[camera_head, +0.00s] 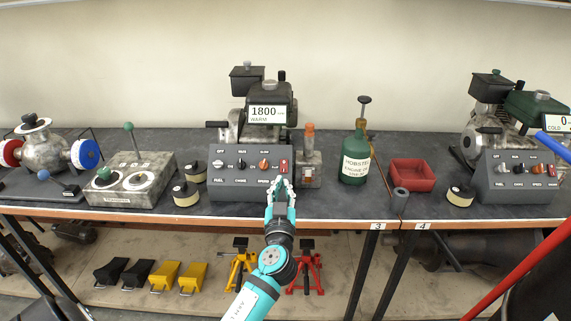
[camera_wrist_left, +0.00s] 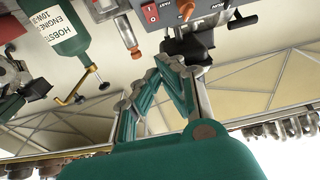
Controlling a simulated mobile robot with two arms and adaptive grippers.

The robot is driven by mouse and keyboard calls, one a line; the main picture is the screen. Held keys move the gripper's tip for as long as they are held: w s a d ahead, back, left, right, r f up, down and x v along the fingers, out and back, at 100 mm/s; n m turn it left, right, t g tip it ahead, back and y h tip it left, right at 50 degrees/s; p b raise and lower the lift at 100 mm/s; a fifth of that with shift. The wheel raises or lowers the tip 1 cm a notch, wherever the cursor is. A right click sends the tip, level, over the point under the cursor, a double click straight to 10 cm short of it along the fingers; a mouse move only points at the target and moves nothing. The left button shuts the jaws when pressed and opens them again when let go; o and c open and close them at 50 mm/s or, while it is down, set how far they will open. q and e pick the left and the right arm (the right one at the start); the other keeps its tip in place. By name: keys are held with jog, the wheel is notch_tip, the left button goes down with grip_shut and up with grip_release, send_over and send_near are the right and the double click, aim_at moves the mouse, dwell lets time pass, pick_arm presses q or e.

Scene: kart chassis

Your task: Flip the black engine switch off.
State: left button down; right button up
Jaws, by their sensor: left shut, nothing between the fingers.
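The black engine (camera_head: 270,98) stands at the back of the bench, with a display (camera_head: 267,114) reading 1800 and WARM. Its grey control panel (camera_head: 236,190) carries a red rocker switch (camera_head: 283,166) at the right end. The switch also shows at the top of the left wrist view (camera_wrist_left: 150,13). Which way the rocker is tipped I cannot tell. My left gripper (camera_head: 281,183) is shut and empty, its fingertips just below the switch, in front of the panel. Its fingers also show in the left wrist view (camera_wrist_left: 178,68). Whether they touch the panel is unclear.
A green engine (camera_head: 536,106) with a similar panel (camera_head: 515,190) stands at the right. A green oil bottle (camera_head: 355,160) and red tray (camera_head: 411,175) are right of the black engine. Black and cream cylinders (camera_head: 186,194) sit left of the panel.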

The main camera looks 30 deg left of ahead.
aim_at(284, 164)
pick_arm(q)
jog(key=shift+f+p+x, duration=0.25)
jog(key=shift+f+x, duration=0.25)
jog(key=shift+x, duration=1.6)
jog(key=shift+f+p+x, duration=0.25)
jog(key=shift+f+x, duration=0.2)
jog(key=shift+x, duration=1.7)
jog(key=shift+f+p+x, duration=0.25)
jog(key=shift+f+x, duration=0.25)
jog(key=shift+x, duration=1.6)
jog(key=shift+w, duration=0.15)
